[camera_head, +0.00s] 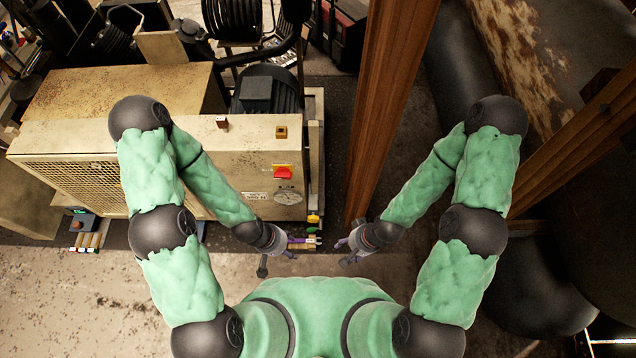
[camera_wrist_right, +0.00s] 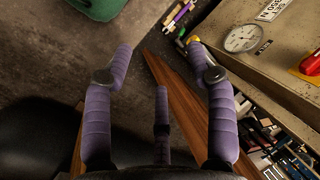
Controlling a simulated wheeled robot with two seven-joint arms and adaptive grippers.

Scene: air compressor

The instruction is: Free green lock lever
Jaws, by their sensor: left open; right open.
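My left gripper (camera_head: 296,247) is open and empty just below that corner. My right gripper (camera_head: 347,250) is open and empty to the right of it.
A tall brown wooden post (camera_head: 385,95) stands right of the compressor. A large rusty tank (camera_head: 540,60) lies at the upper right. Small coloured items (camera_head: 90,240) lie by the compressor's lower left corner. Bare concrete floor (camera_head: 90,300) is open at the lower left.

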